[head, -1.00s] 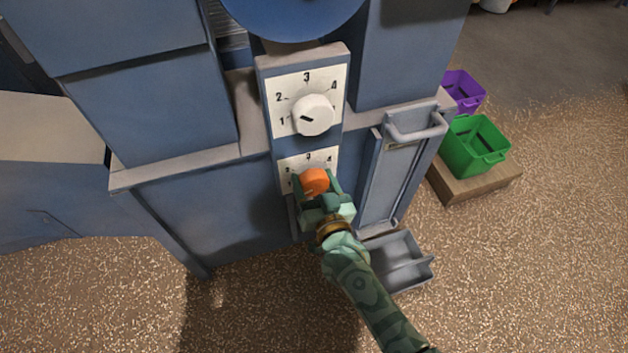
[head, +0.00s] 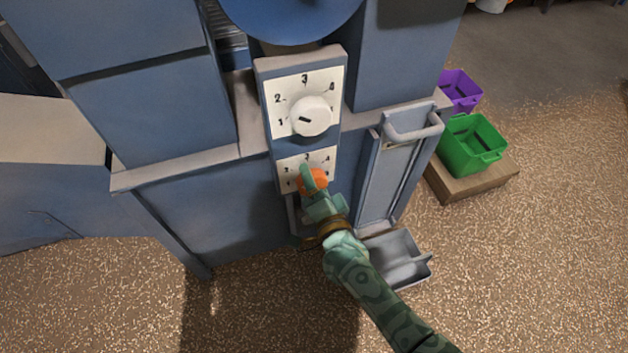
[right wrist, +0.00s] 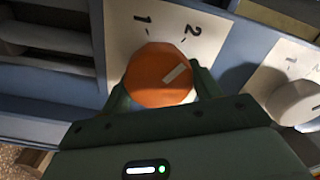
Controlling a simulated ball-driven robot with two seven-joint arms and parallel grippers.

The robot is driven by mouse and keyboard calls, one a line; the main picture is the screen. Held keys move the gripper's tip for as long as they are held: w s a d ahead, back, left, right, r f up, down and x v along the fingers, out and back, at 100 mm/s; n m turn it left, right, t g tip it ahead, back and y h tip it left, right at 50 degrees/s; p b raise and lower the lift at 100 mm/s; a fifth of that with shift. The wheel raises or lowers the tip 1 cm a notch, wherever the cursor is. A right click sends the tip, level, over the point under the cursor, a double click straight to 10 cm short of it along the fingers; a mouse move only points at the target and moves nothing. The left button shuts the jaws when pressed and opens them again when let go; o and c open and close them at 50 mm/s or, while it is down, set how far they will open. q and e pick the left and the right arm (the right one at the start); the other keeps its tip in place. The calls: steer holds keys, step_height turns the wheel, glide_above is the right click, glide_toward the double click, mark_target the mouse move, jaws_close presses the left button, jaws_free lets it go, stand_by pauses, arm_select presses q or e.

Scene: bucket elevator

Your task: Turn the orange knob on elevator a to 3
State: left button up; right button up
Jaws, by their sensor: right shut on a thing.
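The orange knob (head: 319,181) sits on the lower white dial plate (head: 291,160) of the blue elevator. My right gripper (head: 315,184) is shut on it, one finger on each side. The knob also shows in the right wrist view (right wrist: 152,82), between the fingers of the right gripper (right wrist: 163,92). There its white mark points right and slightly up, past the printed 2 on the side away from 1. The 3 of this dial is not visible in the wrist view. In the head view the knob's mark is hidden. My left gripper is not in view.
Green (head: 472,145) and purple (head: 461,89) bins stand further right. Open floor lies in front.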

steer(key=shift+f+m, duration=0.2)
steer(key=shift+m, duration=0.7)
steer(key=m, duration=0.2)
steer(key=shift+s+d+f+m+b, duration=0.1)
steer(key=shift+m+b, duration=0.25)
steer(key=shift+m, duration=0.55)
steer(key=m+b, duration=0.1)
steer(key=m, duration=0.4)
steer(key=shift+f, duration=0.15)
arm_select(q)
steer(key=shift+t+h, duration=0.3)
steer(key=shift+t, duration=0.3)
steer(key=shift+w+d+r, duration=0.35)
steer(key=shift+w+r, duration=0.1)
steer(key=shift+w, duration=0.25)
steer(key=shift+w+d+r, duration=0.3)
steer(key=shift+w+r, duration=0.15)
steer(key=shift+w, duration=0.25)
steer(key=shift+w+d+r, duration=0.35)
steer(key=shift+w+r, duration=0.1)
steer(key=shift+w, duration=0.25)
arm_select(e)
steer(key=shift+m, duration=0.5)
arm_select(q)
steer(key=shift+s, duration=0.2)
arm_select(e)
steer(key=o, duration=1)
steer(key=shift+c, duration=0.2)
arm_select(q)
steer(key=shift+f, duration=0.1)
